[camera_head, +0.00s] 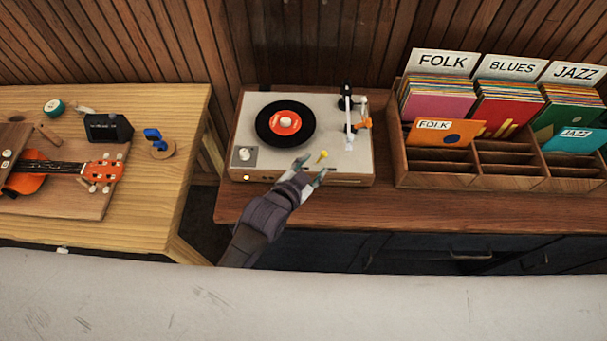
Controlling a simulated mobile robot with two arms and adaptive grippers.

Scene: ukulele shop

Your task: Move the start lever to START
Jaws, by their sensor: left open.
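A record player (347,172) with a pale top stands on the dark wooden cabinet. A black record with a red label (283,122) lies on its platter. A small yellow lever (322,157) sticks up near the front of the top, right of the record; I take it for the start lever. Its markings are too small to read. My left gripper (312,168) is open at the player's front edge, its fingers to either side of the near side of the lever. I cannot tell whether they touch it. My right gripper is not in view.
The tonearm (348,115) stands at the player's right, with an orange part beside it. A wooden record crate (440,181) with labelled sleeves is close on the right. A light workbench (160,195) with a ukulele (60,170) is on the left, across a gap.

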